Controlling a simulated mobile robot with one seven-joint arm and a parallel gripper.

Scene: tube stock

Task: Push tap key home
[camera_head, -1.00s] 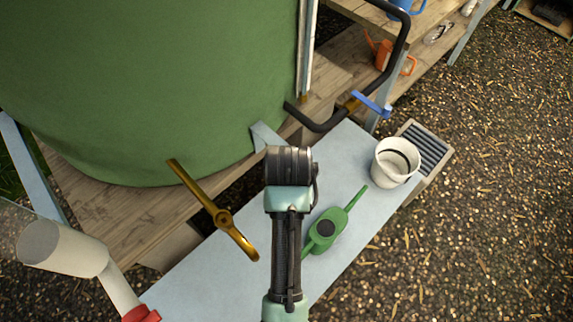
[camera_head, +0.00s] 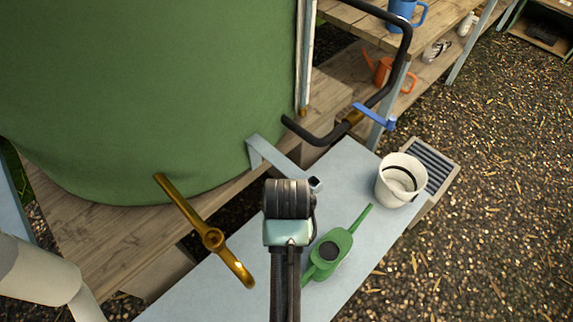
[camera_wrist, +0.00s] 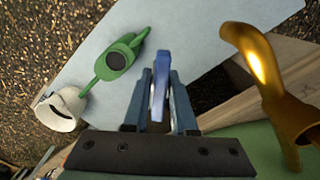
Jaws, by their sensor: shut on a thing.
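A blue tap key (camera_wrist: 159,85) stands between the two fingers of my gripper (camera_wrist: 161,102) in the wrist view; the gripper is shut on it. The brass tap (camera_wrist: 292,112) is to the right of the gripper in that view, apart from the key. In the head view the brass tap (camera_head: 213,238) sticks out from the foot of the green tank, with a bare round hub in its middle. My arm hides the fingers and the key in the head view.
The green tank (camera_head: 150,90) rests on a wooden stand. A pale blue bench (camera_head: 335,180) below holds a green watering can (camera_head: 330,252) and a white bucket (camera_head: 400,180). A dark pipe (camera_head: 386,80) with a blue lever (camera_head: 374,116) rises behind, beside shelves.

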